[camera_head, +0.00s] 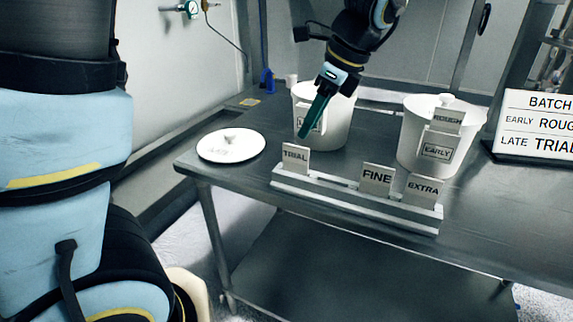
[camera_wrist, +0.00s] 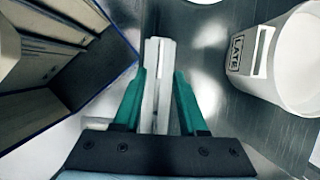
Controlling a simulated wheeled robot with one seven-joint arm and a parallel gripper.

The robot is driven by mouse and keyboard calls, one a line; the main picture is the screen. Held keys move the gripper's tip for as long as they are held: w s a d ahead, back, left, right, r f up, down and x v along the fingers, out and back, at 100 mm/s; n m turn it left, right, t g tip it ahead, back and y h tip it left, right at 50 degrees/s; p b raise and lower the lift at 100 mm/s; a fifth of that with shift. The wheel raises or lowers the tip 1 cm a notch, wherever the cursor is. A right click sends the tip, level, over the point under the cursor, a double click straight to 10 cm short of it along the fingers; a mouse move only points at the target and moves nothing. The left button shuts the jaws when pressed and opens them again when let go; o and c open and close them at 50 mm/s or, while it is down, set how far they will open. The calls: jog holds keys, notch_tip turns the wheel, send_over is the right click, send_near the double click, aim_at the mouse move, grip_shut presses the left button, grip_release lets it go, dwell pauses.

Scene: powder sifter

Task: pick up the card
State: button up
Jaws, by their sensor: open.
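A TRIAL card (camera_head: 295,158) stands upright at the left end of a pale rack (camera_head: 330,196). A FINE card (camera_head: 377,179) and an EXTRA card (camera_head: 422,190) stand toward its right end. My gripper (camera_head: 304,134) is just above the TRIAL card, pointing down in front of the open LATE bucket (camera_head: 342,120). In the wrist view my gripper (camera_wrist: 160,73) is open, its green fingers apart on either side of a pale strip that looks like the rack. I cannot make out a card between the fingers there.
A loose lid (camera_head: 231,146) lies at the table's left. A lidded EARLY bucket (camera_head: 408,138) at right carries a ROUGH card (camera_head: 447,121). A sign (camera_head: 535,125) reads EARLY ROUGH, LATE TRIAL. The table (camera_head: 490,225) is clear at front right.

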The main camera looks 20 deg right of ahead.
aim_at(296, 150)
jog(key=p+x, duration=0.1)
jog(key=x, duration=0.7)
jog(key=shift+f, duration=0.15)
grip_shut()
dwell(0.5)
